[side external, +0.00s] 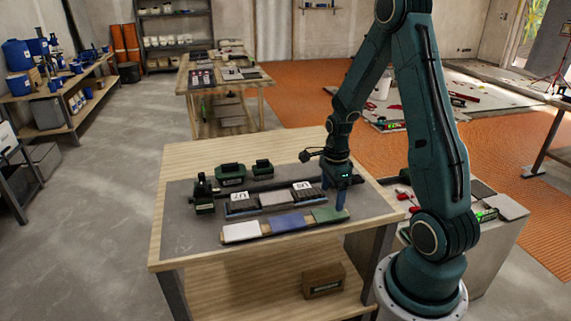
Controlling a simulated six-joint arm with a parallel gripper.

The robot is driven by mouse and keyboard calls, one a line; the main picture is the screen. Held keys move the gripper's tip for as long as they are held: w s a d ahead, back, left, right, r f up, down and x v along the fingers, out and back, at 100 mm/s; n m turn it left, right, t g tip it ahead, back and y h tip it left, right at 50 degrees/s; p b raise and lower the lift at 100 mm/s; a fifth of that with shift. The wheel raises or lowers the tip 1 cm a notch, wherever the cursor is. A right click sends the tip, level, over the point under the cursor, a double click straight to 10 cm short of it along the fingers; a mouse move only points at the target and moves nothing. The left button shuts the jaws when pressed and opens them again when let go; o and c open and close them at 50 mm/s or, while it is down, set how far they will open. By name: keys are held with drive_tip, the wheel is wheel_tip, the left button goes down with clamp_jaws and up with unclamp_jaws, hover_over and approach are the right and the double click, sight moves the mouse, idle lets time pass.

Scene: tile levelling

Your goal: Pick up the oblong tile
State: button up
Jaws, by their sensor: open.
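Three flat tiles lie in a row on a wooden strip (262,230) near the front of the workbench: a white tile (241,232) at left, a blue tile (288,222) in the middle and a green tile (326,216) at right. A grey tile (273,198) lies behind them between two dark blocks with white labels. I cannot tell from this view which one is the oblong tile. No tile is visibly held.
The labelled blocks (240,207) and (303,194) stand behind the row on a grey mat (186,240). Dark green tools (232,174) stand at the back of the mat, and another dark device (203,196) at its left. The mat's front left is clear. A side cabinet (480,250) stands right of the bench.

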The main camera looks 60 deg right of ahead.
sight(330, 213)
drive_tip(key=shift+f, duration=0.25)
drive_tip(key=shift+f, duration=2.55)
drive_tip(key=c, duration=0.9)
